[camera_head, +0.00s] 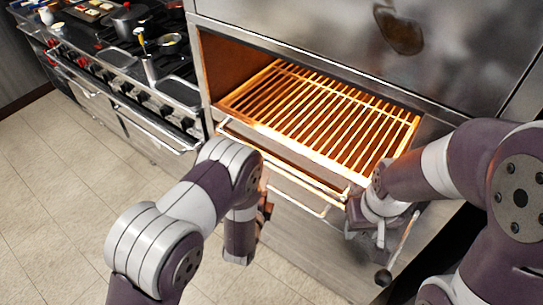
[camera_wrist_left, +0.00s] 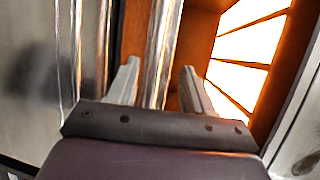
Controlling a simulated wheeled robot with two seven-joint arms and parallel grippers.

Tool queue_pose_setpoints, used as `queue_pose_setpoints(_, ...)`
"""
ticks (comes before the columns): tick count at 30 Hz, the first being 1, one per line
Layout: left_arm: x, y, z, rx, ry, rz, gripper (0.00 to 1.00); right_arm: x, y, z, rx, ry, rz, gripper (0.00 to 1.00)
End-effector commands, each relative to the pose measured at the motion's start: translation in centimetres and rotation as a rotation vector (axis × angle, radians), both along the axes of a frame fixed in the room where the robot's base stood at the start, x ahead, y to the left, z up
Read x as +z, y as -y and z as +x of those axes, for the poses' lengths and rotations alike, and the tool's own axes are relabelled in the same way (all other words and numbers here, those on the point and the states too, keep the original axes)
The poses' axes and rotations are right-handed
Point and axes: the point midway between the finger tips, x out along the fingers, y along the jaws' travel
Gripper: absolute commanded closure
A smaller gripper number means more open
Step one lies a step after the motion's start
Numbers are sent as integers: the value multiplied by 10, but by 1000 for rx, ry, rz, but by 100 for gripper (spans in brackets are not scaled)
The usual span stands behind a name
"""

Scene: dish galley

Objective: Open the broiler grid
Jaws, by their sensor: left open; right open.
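The broiler grid (camera_head: 325,115) is a rack of metal bars lit orange, lying in the open front of the steel broiler (camera_head: 300,35). A metal handle bar (camera_head: 305,205) runs along the front below it. My left gripper (camera_head: 265,205) is at the broiler front, largely hidden behind its own wrist in the head view. In the left wrist view its two fingers (camera_wrist_left: 158,85) are open, with a shiny metal bar (camera_wrist_left: 160,45) between them. I cannot tell whether they touch it. My right gripper (camera_head: 362,215) is open near the right end of the front, its fingers partly hidden.
A rod with a dark ball knob (camera_head: 383,276) sticks out at the lower right, close to my right gripper. A stove (camera_head: 130,75) with pots and trays stands to the left. The tiled floor (camera_head: 60,190) at the left is clear.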

Motion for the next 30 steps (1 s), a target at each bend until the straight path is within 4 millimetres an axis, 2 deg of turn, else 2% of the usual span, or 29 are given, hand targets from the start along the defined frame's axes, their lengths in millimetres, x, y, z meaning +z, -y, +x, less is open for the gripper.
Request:
queue_pose_setpoints(6, -6, 12, 55, 1, 0, -3, 49, 16, 0, 0, 0, 0, 0, 57)
queue_pose_setpoints(12, -14, 21, 90, 1, -2, -5, 49, 22, 0, 0, 0, 0, 0, 57)
queue_pose_setpoints(18, -17, 24, 104, 0, -2, -4, 49, 23, 0, 0, 0, 0, 0, 57)
queue_pose_setpoints(25, -18, 24, 105, 0, -2, -5, 49, 23, 0, 0, 0, 0, 0, 57)
queue_pose_setpoints(26, -18, 24, 105, 0, -2, -5, 53, 23, 0, 0, 0, 0, 0, 57)
queue_pose_setpoints(30, -18, 24, 105, 0, -3, -4, 98, 23, 0, 0, 0, 0, 0, 57)
